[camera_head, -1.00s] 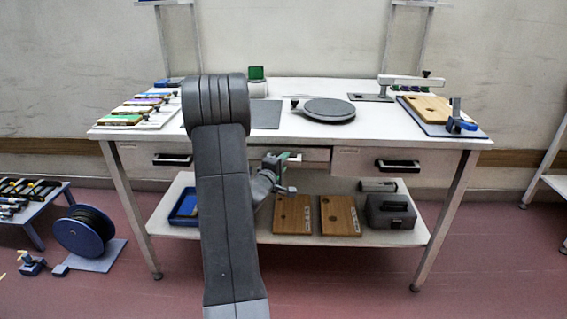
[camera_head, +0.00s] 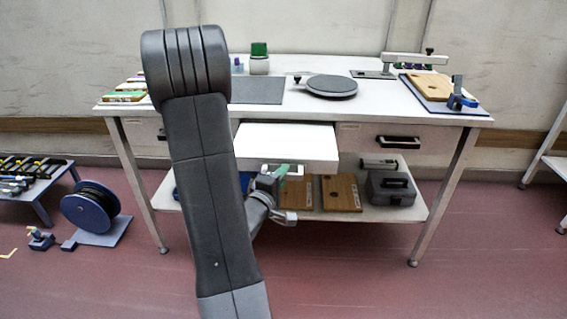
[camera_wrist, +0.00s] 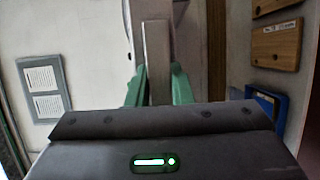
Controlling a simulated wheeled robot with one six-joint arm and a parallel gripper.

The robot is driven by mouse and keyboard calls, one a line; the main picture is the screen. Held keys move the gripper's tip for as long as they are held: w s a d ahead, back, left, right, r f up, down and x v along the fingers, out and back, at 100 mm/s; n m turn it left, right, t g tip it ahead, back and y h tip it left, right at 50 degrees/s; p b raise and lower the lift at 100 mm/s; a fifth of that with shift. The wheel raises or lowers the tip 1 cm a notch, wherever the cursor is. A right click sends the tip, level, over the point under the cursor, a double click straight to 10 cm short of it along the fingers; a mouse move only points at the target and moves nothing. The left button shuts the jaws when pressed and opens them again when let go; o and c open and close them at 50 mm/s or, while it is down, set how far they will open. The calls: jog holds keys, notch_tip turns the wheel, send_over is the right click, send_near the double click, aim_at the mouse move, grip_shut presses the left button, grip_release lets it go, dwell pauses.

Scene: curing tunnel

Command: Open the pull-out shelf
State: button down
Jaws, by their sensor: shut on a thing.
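The pull-out shelf (camera_head: 287,143) is a white board in the middle of the workbench front. It stands well out from the bench, below the table top. My gripper (camera_head: 281,172) is at the shelf's front edge, shut on its handle. In the wrist view, the green fingers of my gripper (camera_wrist: 158,86) close on both sides of the grey handle bar (camera_wrist: 157,60). My arm hides part of the shelf's left side in the head view.
The workbench top (camera_head: 388,108) carries a round turntable (camera_head: 331,86) and a clamp board (camera_head: 437,90). A closed drawer (camera_head: 385,138) is to the right. The lower shelf (camera_head: 300,214) holds wooden boards (camera_head: 340,192) and a grey case (camera_head: 390,187). A cable reel (camera_head: 96,208) stands on the floor at left.

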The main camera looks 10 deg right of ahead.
jog(key=shift+s+a, duration=0.25)
jog(key=shift+s, duration=0.55)
jog(key=shift+s+a, duration=0.2)
jog(key=shift+s, duration=0.6)
jog(key=c, duration=1.3)
grip_release()
jog(key=v, duration=1.3)
jog(key=shift+s+a+p, duration=0.25)
jog(key=shift+a+p, duration=0.05)
jog(key=shift+w, duration=0.1)
jog(key=shift+b+x, duration=0.4)
jog(key=shift+x, duration=6.4)
jog(key=shift+d+f, duration=0.1)
